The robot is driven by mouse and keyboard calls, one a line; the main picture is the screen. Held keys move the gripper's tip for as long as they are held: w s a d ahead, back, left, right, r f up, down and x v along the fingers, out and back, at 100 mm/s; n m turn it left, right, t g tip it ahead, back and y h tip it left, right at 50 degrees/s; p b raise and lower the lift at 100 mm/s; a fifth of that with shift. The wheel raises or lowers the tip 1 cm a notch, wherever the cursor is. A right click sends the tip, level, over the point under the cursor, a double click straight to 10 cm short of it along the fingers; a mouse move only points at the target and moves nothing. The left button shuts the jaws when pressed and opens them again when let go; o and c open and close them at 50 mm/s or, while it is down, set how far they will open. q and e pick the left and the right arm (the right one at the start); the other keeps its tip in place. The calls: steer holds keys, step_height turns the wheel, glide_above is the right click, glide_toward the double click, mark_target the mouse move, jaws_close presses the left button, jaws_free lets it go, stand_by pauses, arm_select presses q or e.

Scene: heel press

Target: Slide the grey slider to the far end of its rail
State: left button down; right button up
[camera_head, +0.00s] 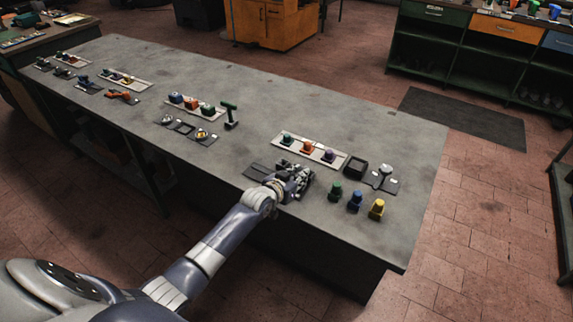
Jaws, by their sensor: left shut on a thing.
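My left arm reaches in from the bottom left. My left gripper (295,181) is low over the near edge of the workbench, at a dark flat panel (257,171). It is shut on what seems to be the grey slider, which the fingers hide almost wholly. The rail cannot be made out apart from the panel; the panel's left end shows bare beside the gripper. My right gripper is not in view.
A pale strip with coloured knobs (327,155) lies just behind the gripper. A dark square frame (356,167) and a plate with a silver lever (381,180) are to its right. Green (335,191), blue (355,201) and yellow (377,208) pieces stand nearby. The bench (290,105) is clear behind.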

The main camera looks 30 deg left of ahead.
arm_select(q)
steer(key=shift+d+f, duration=0.1)
steer(key=shift+d, duration=0.4)
steer(key=c, duration=1.5)
jaws_free()
steer(key=shift+c, duration=0.2)
steer(key=shift+o, duration=0.3)
steer(key=shift+d, duration=0.15)
steer(key=shift+s, duration=0.3)
steer(key=v, duration=1.1)
steer(key=shift+s+r, duration=0.2)
steer(key=shift+s, duration=0.1)
